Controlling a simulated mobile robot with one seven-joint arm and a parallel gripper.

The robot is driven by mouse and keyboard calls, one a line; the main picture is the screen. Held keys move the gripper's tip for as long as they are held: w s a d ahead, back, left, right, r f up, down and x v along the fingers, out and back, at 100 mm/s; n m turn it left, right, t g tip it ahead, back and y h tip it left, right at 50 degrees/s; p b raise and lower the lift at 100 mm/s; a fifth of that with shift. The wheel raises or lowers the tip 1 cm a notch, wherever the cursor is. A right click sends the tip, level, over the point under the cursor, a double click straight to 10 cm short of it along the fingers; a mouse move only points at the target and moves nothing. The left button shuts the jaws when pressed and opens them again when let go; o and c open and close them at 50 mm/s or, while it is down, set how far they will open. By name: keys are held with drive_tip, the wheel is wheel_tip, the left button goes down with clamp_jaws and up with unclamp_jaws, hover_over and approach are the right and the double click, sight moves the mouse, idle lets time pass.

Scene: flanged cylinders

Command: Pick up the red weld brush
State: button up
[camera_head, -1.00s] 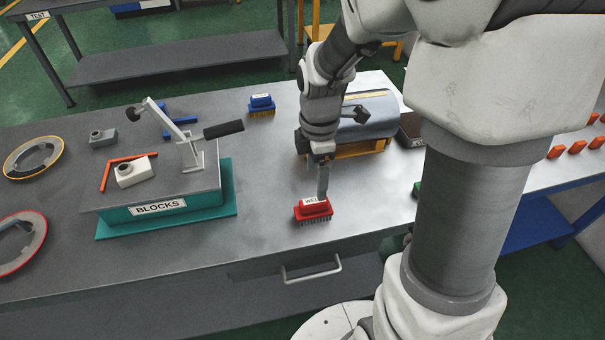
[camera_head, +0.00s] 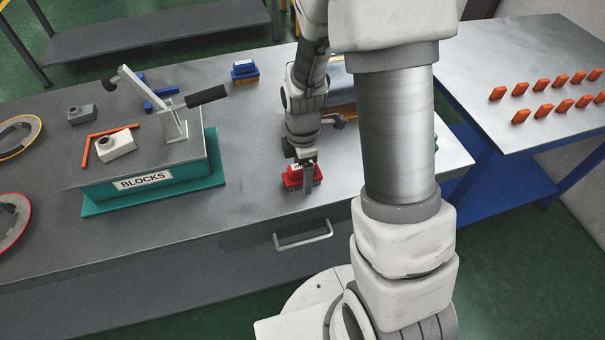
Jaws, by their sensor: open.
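The red weld brush (camera_head: 293,180) stands bristles down on the grey workbench, near its front edge, with a white label on top. My gripper (camera_head: 306,184) is right at the brush, pointing down. One finger shows in front of the brush's right part and hides some of it. The other finger is hidden, and I cannot tell whether the fingers touch the brush. The gripper is open.
A blue brush (camera_head: 244,71) stands behind. A teal box labelled BLOCKS (camera_head: 150,189) with a lever clamp (camera_head: 180,110) stands to the left. A cylinder on an orange stand is mostly hidden behind my arm. Orange blocks (camera_head: 538,104) lie on the right table.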

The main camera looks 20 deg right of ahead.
clamp_jaws()
idle(0.4)
drive_tip(key=shift+r, duration=0.1)
drive_tip(key=shift+r, duration=0.5)
drive_tip(key=r, duration=0.2)
drive_tip(key=d+r, duration=0.1)
drive_tip(key=r, duration=0.1)
drive_tip(key=shift+s+d+p, duration=0.15)
drive_tip(key=shift+p, duration=0.15)
drive_tip(key=s+d+r, duration=0.3)
drive_tip(key=d+r, duration=0.3)
drive_tip(key=d, duration=0.3)
drive_tip(key=shift+s+d, duration=0.25)
drive_tip(key=shift+d, duration=0.15)
